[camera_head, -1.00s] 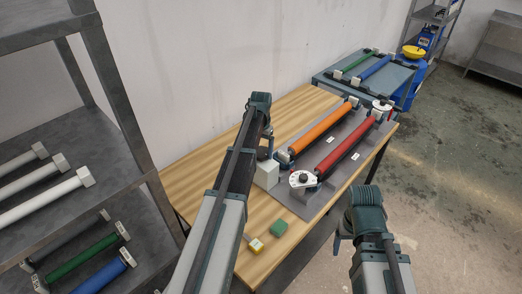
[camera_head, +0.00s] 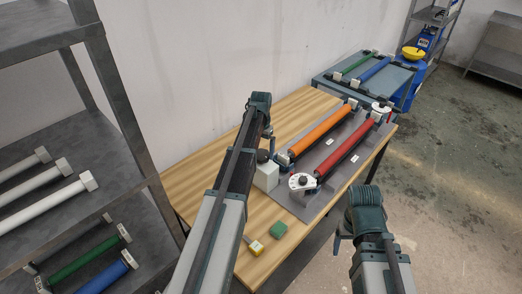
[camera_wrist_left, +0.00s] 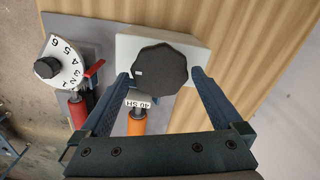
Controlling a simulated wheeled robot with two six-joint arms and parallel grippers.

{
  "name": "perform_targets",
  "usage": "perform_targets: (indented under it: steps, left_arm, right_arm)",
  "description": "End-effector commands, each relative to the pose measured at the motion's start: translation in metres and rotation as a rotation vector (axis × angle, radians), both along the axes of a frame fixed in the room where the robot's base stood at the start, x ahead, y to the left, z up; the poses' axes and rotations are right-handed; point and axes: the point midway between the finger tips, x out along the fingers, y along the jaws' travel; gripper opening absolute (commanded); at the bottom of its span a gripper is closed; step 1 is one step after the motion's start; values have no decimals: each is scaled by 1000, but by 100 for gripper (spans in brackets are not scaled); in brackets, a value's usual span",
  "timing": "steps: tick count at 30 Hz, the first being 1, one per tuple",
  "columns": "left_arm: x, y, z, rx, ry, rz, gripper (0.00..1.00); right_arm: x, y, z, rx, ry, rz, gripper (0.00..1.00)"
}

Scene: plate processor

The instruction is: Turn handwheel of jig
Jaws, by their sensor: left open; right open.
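The jig (camera_head: 308,180) is a grey plate on the wooden table, with an orange roller (camera_head: 322,128) and a red roller (camera_head: 346,148). A black lobed handwheel (camera_wrist_left: 160,69) sits on a white block (camera_wrist_left: 128,47) at the orange roller's near end; the block also shows in the head view (camera_head: 266,177). My left gripper (camera_wrist_left: 160,77) is open, with one finger on each side of the handwheel near its lower edge. I cannot tell whether the fingers touch it. My right gripper (camera_head: 342,236) is beyond the table's right edge, away from the jig.
A numbered white dial (camera_wrist_left: 63,63) with a black knob is beside the handwheel. Shelves with rollers (camera_head: 60,195) stand at left. A second table (camera_head: 345,83) is behind.

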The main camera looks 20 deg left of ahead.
Motion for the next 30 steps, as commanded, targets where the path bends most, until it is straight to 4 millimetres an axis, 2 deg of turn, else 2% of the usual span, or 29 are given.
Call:
perform_targets:
  steps: [1, 21, 25, 30]
  left_arm:
    - [0, 0, 12, 0, 0, 0, 100]
    - [0, 0, 113, 0, 0, 0, 100]
    - [0, 0, 122, 0, 0, 0, 100]
    - [0, 0, 124, 0, 0, 0, 100]
  right_arm:
    - [0, 0, 12, 0, 0, -1, 77]
    - [0, 0, 113, 2, 2, -12, 77]
    - [-1, 0, 122, 2, 2, -10, 77]
    - [-1, 0, 124, 2, 2, -10, 77]
